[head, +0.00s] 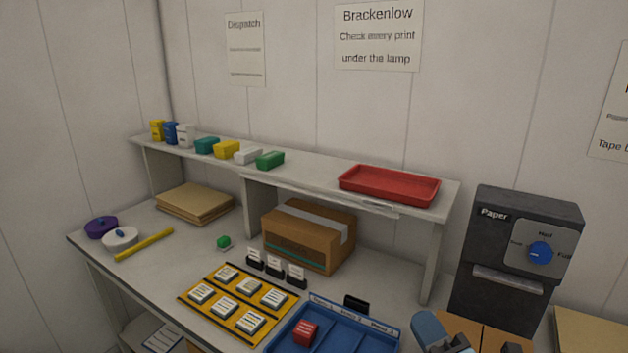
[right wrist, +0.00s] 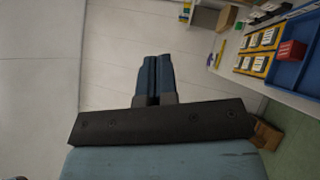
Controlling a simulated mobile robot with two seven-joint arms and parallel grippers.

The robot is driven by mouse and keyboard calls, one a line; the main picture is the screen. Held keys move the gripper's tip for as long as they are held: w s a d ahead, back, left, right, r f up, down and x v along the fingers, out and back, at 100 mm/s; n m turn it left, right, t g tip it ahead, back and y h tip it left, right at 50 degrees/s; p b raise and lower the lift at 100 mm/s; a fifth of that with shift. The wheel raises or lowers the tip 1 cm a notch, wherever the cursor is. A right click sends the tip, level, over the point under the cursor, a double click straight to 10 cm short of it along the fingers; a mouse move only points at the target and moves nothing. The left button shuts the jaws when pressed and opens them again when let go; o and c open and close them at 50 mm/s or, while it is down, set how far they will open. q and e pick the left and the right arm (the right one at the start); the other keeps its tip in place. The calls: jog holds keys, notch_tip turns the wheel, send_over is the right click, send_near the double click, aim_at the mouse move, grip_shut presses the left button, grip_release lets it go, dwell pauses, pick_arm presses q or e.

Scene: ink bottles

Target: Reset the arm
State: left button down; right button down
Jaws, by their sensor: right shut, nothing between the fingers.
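My right gripper (right wrist: 153,58) shows in the right wrist view with its two dark blue fingers side by side, shut and empty. It points away over a plain pale wall and floor area, with the table off to the right of the fingers. In the head view, blue-grey and dark parts of my right arm (head: 432,330) show at the bottom edge, right of the blue tray (head: 338,334); the fingertips cannot be made out there. My left gripper is in neither view.
The table holds a yellow board (head: 210,312) with several white labelled blocks, a red block (head: 305,332) in the blue tray, and a cardboard box (head: 308,236) under the shelf. A red tray (head: 390,185) sits on the shelf. A dark paper machine (head: 512,250) stands at right.

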jog(key=s+d+f+m+g+h, duration=0.3)
jog(key=d+f+m+h, duration=0.1)
jog(key=f+m, duration=0.25)
jog(key=s+d+f+m+g+h, duration=0.35)
jog(key=f+m, duration=0.25)
jog(key=m, duration=0.2)
jog(key=s+d+f+m+g, duration=0.1)
jog(key=s+f+m+g, duration=0.35)
jog(key=s, duration=0.35)
jog(key=s+d+f+m+g, duration=0.1)
jog(key=s+f+m+g, duration=0.35)
jog(key=s, duration=0.25)
jog(key=w+a+f+n+t+y+p, duration=0.1)
jog(key=w+a+f+t+p, duration=0.1)
jog(key=f, duration=0.3)
jog(key=w+a+f+t+y+p, duration=0.2)
jog(key=w+a+f+t, duration=0.1)
jog(key=a+f+t, duration=0.1)
jog(key=shift+w+a+f+n+t, duration=0.3)
jog(key=shift+w+f+n+t, duration=0.05)
jog(key=shift+w+f, duration=0.05)
jog(key=shift+y, duration=0.25)
